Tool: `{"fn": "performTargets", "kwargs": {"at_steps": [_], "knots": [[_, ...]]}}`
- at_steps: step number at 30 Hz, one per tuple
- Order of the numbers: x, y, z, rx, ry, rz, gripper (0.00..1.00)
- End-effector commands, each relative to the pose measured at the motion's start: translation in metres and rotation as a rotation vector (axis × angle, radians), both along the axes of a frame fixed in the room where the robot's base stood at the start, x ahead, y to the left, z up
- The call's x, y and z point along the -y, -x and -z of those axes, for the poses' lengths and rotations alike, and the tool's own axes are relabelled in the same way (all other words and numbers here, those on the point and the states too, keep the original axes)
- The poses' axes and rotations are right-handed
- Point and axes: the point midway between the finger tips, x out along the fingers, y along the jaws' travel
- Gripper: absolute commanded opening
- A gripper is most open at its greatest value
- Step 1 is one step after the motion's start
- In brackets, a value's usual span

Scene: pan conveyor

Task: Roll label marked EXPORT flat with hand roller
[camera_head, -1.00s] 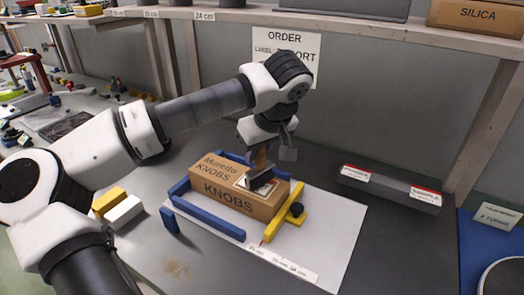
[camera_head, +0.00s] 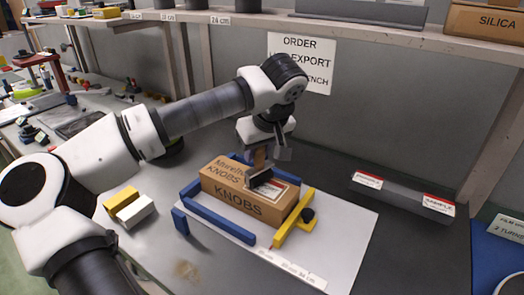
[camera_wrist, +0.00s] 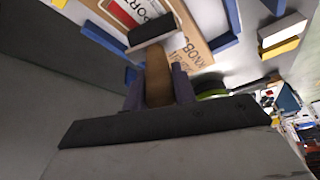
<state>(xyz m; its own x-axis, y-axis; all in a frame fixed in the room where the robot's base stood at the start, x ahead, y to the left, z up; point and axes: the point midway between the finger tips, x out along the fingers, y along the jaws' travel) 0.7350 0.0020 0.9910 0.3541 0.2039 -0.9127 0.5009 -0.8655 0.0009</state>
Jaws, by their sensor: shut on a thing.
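A brown cardboard box (camera_head: 238,200) marked KNOBS sits on a white board inside blue guides. A white and red label (camera_head: 285,187) lies on its top near the right end; in the wrist view the label (camera_wrist: 122,12) shows part of the word EXPORT. My gripper (camera_head: 261,154) is above the box, shut on the brown wooden handle of the hand roller (camera_head: 259,177). The roller's dark cylinder (camera_wrist: 151,31) is over or on the label and hides part of it; I cannot tell whether it touches.
Yellow and white blocks (camera_head: 134,212) lie to the left. A grey rail with red-edged labels (camera_head: 404,197) lies right. An order sign (camera_head: 301,62) hangs behind.

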Motion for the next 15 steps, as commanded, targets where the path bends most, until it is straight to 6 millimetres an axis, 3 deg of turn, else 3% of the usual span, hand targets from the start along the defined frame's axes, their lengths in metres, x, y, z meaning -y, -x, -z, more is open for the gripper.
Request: {"fn": "performTargets", "kwargs": {"at_steps": [15], "knots": [[-0.0013, -0.0011, -0.0091, 0.002, 0.001, -0.001, 0.04]]}}
